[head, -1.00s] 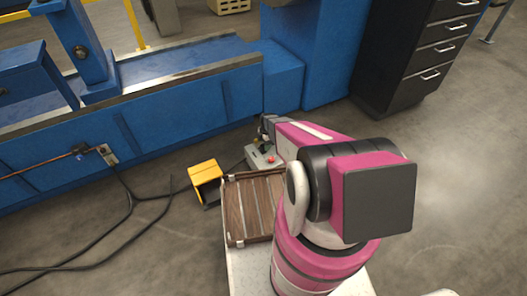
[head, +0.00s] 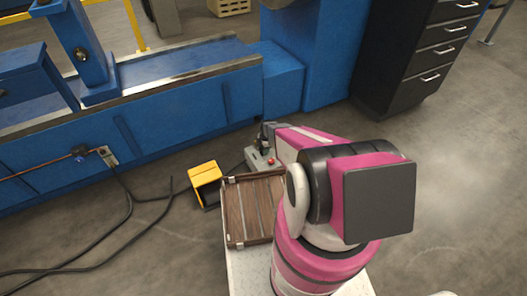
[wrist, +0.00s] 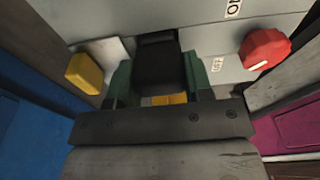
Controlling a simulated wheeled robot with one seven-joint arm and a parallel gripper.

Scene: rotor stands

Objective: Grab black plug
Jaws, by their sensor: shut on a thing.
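The black plug (wrist: 159,62) is a dark block at the top centre of the wrist view, in front of a grey control box (wrist: 205,36). My gripper (wrist: 160,78) is shut on it, with a green-edged finger on each side. The plug's lower end is hidden from this angle. In the head view my gripper (head: 264,141) reaches down at the grey control box (head: 263,165), and the plug cannot be told apart from the dark fingers there.
A yellow pedal housing (head: 204,173), a slatted brown case (head: 252,207) and black cables (head: 130,205) lie near. A blue machine (head: 190,100) stands behind. Open floor lies right.

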